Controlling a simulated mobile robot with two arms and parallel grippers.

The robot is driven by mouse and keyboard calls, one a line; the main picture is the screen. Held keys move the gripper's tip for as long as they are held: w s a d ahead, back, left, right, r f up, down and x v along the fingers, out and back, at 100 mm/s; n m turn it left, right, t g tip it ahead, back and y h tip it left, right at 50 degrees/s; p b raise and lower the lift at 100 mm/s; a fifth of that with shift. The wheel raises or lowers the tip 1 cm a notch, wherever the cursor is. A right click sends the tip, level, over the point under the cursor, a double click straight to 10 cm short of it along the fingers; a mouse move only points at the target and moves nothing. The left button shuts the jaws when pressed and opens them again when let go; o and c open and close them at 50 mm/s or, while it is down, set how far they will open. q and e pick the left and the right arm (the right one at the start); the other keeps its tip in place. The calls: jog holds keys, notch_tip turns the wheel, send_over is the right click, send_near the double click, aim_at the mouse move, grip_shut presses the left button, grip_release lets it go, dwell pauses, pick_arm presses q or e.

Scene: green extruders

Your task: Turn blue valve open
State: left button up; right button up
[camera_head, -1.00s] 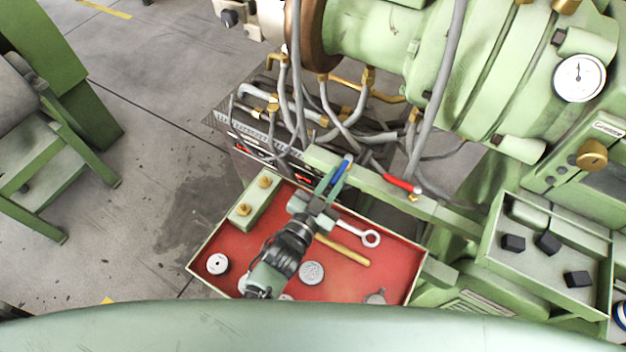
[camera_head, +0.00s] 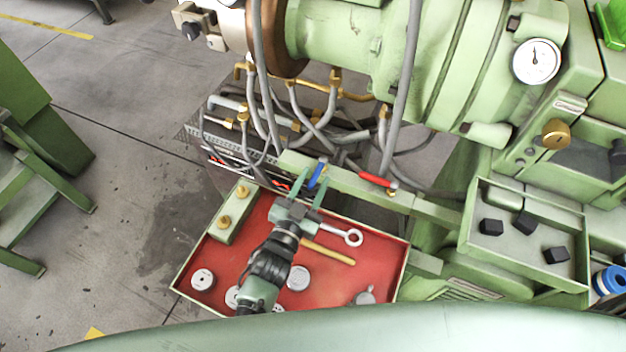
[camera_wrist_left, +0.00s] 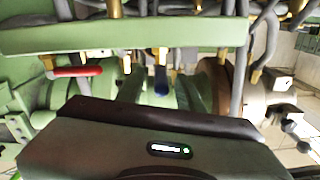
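The blue valve handle (camera_head: 317,176) sits on the green beam above the red-lined tray. It points up and slightly right in the head view. In the left wrist view the blue handle (camera_wrist_left: 161,80) hangs below the green beam, near the middle. My left gripper (camera_head: 316,173) reaches up from the tray side. Its two green fingers are apart, one on each side of the blue handle; I cannot tell whether they touch it. My right gripper is not in view.
A red valve handle (camera_head: 376,180) sits on the same beam to the right, also in the wrist view (camera_wrist_left: 77,71). The red tray (camera_head: 385,262) holds a wrench, a yellow-handled tool and round metal parts. Grey hoses (camera_head: 270,110) crowd behind the beam.

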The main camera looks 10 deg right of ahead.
pick_arm(q)
jog(key=v, duration=0.7)
jog(key=shift+s+b, duration=0.4)
jog(key=shift+a, duration=0.15)
